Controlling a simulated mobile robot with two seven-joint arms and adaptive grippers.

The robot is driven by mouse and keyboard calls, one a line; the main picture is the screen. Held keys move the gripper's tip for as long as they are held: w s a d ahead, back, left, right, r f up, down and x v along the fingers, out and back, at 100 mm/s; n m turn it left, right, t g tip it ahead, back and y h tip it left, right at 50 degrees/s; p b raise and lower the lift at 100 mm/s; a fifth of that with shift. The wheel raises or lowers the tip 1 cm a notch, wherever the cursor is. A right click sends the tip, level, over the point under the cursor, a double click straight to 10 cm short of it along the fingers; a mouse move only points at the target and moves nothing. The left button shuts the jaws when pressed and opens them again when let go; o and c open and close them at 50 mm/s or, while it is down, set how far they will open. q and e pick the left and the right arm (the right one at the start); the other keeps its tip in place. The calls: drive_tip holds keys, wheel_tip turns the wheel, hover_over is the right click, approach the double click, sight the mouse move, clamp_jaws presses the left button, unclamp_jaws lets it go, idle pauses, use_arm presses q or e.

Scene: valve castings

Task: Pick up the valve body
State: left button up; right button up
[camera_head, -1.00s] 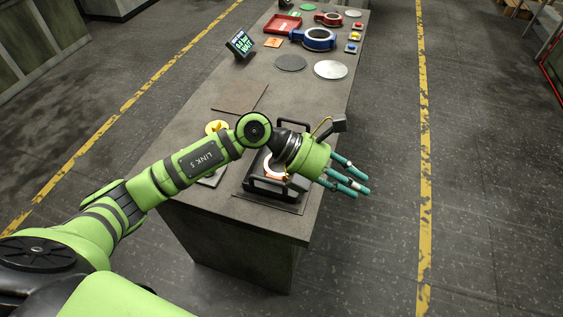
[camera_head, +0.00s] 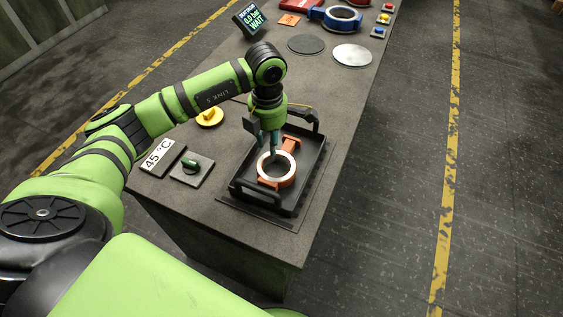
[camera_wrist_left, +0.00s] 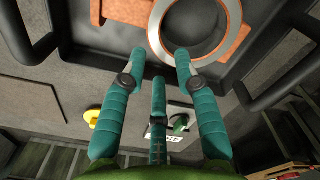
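An orange valve body with a pale metal ring (camera_head: 279,180) lies in a black tray with raised handles (camera_head: 262,203) near the table's front end. In the left wrist view the valve body's ring (camera_wrist_left: 222,52) and orange flanges show at the top, partly cut off by the frame, with the tray's rim (camera_wrist_left: 100,62) below. My left gripper (camera_head: 270,148) points down over the tray, close to the ring's far side. In the left wrist view its teal fingers (camera_wrist_left: 158,68) are spread and nothing is between them. I cannot tell whether a finger touches the ring. My right gripper is not in view.
Left of the tray are a green knob on a plate (camera_head: 191,167), a "45 °C" sign (camera_head: 160,157) and a yellow knob (camera_head: 209,117). Farther back are a display (camera_head: 253,19), a dark disc (camera_head: 307,44), a pale disc (camera_head: 352,55) and a blue valve part (camera_head: 340,20).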

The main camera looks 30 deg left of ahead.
use_arm(q)
drive_tip(key=shift+f, duration=0.45)
drive_tip(key=shift+w+d+f+p, duration=0.1)
drive_tip(key=shift+w+f+p, duration=0.05)
drive_tip(key=shift+f+p, duration=0.45)
drive_tip(key=shift+w+f+p, duration=0.15)
drive_tip(key=shift+f+p, duration=0.25)
drive_tip(key=shift+f, duration=0.25)
wheel_tip(320, 180, down, 2)
drive_tip(key=shift+w+f, duration=0.1)
clamp_jaws()
drive_tip(key=shift+w, duration=0.15)
drive_tip(key=shift+r, duration=0.25)
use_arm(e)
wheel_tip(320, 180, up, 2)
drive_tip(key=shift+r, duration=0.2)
